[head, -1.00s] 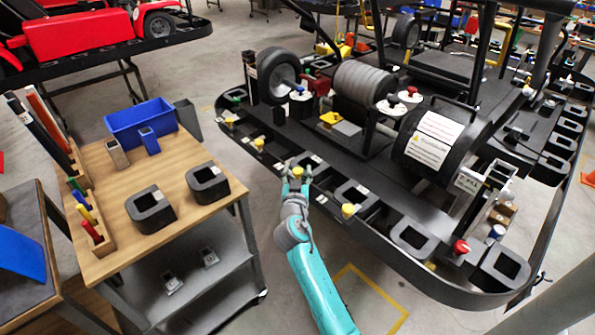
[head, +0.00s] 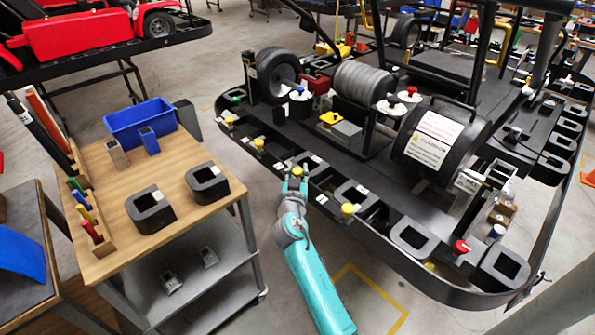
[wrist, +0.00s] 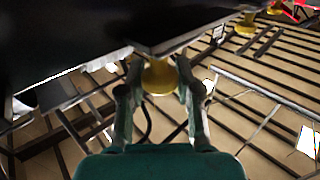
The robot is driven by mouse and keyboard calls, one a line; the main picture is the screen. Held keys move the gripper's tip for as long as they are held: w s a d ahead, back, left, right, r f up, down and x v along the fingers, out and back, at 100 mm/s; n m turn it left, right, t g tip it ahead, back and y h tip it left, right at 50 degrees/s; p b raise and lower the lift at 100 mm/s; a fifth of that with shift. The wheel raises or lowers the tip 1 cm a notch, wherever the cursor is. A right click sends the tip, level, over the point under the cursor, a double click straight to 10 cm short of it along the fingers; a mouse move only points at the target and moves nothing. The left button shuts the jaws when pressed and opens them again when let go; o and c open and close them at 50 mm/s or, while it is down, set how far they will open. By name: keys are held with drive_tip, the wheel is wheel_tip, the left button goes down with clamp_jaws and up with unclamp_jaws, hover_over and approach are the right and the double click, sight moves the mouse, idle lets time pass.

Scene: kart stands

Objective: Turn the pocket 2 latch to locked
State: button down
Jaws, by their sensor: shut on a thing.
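A row of yellow latch knobs sits along the near edge of the black kart stand (head: 385,240). My gripper (head: 295,178) is at the middle yellow knob (head: 297,171) of that edge. In the wrist view, the two fingers (wrist: 160,88) stand on either side of this yellow knob (wrist: 159,77) and are shut on it, just under the black edge of the stand. The knob's pointer and any pocket number are too small or hidden to read, so I cannot tell its lock state.
Another yellow knob (head: 348,209) lies to the right and one (head: 259,143) to the left. A red knob (head: 461,247) is further right. A wooden-topped cart (head: 120,190) with black blocks and a blue bin (head: 140,121) stands at the left. Floor between cart and stand is clear.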

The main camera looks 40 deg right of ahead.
drive_tip(key=m+g+h, duration=0.2)
drive_tip(key=g, duration=0.1)
drive_tip(key=m+g+h, duration=0.2)
drive_tip(key=m+g, duration=0.1)
drive_tip(key=g, duration=0.1)
drive_tip(key=shift+w, duration=0.1)
drive_tip(key=m+g+h, duration=0.1)
drive_tip(key=m+g, duration=0.3)
drive_tip(key=g, duration=0.2)
drive_tip(key=shift+m+g, duration=1.2)
drive_tip(key=shift+g, duration=0.9)
drive_tip(key=c, duration=0.8)
unclamp_jaws()
drive_tip(key=v, duration=1.2)
drive_tip(key=shift+r, duration=0.15)
